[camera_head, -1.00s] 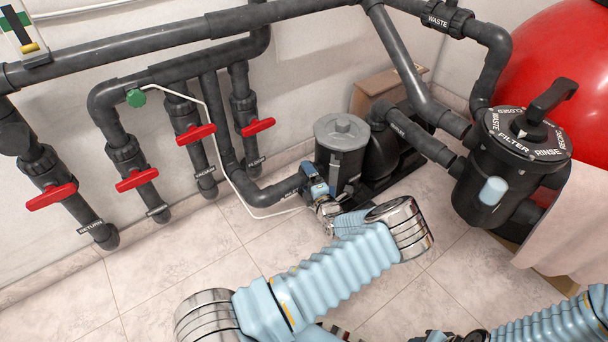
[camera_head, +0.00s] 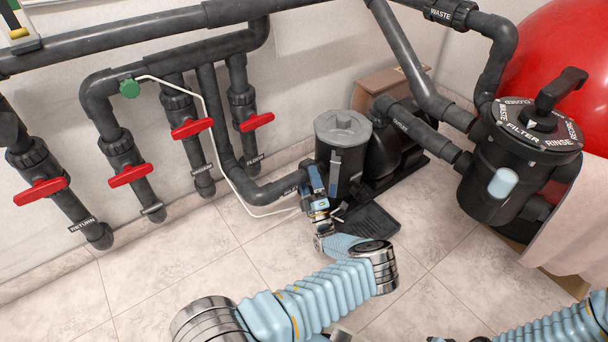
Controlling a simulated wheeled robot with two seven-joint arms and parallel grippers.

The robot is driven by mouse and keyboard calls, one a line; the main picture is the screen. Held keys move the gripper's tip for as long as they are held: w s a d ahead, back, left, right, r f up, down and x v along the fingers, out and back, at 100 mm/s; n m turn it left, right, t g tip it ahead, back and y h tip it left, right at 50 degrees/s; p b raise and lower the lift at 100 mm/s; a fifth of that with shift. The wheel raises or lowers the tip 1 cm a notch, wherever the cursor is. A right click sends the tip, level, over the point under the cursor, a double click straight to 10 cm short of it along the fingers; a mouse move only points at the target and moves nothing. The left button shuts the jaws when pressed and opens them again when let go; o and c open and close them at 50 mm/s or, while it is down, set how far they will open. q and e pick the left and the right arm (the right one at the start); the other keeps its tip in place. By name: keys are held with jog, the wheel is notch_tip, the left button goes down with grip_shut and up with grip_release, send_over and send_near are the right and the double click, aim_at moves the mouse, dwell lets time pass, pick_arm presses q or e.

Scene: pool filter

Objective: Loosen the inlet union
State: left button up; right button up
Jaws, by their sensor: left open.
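The pump (camera_head: 343,150) stands on the floor with its round grey lid on top. The inlet pipe (camera_head: 272,190) runs along the floor into the pump's left side. The inlet union where they meet is mostly hidden behind my left gripper (camera_head: 312,180). The gripper is open, with its fingers at the pump's front left, close to the pipe's end. I cannot tell whether it touches the union.
Several valves with red handles (camera_head: 191,128) stand on the wall pipes at left. The multiport valve (camera_head: 515,160) and red tank (camera_head: 560,60) are at right. A thin white hose (camera_head: 222,168) runs down beside the inlet pipe.

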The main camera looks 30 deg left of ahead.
pick_arm(q)
jog(key=shift+w+d, duration=0.2)
jog(key=shift+w, duration=0.4)
